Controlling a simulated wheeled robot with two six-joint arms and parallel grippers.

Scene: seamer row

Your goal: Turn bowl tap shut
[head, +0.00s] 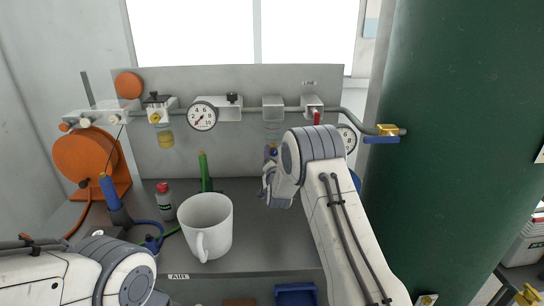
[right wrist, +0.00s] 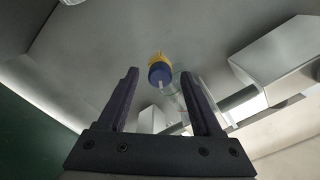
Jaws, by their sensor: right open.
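In the right wrist view a small tap (right wrist: 160,72) with a yellow part and a blue part shows between and beyond my fingertips. It is beside a clear bowl (right wrist: 176,103), partly hidden by a finger. In the head view a clear bowl (head: 272,127) hangs under the middle-right unit on the back panel. My right gripper (head: 270,154) is just below that bowl, its dark fingers pointing up and partly hidden by my wrist. It is open, and nothing is seen gripped. My left arm enters at the lower left; its gripper is out of view.
A white mug (head: 207,226) stands at the bench front, with a red-capped bottle (head: 164,201) behind it. An orange reel (head: 86,163) is at left. A gauge (head: 202,117) and pipe run along the panel. A green column (head: 460,130) bounds the right.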

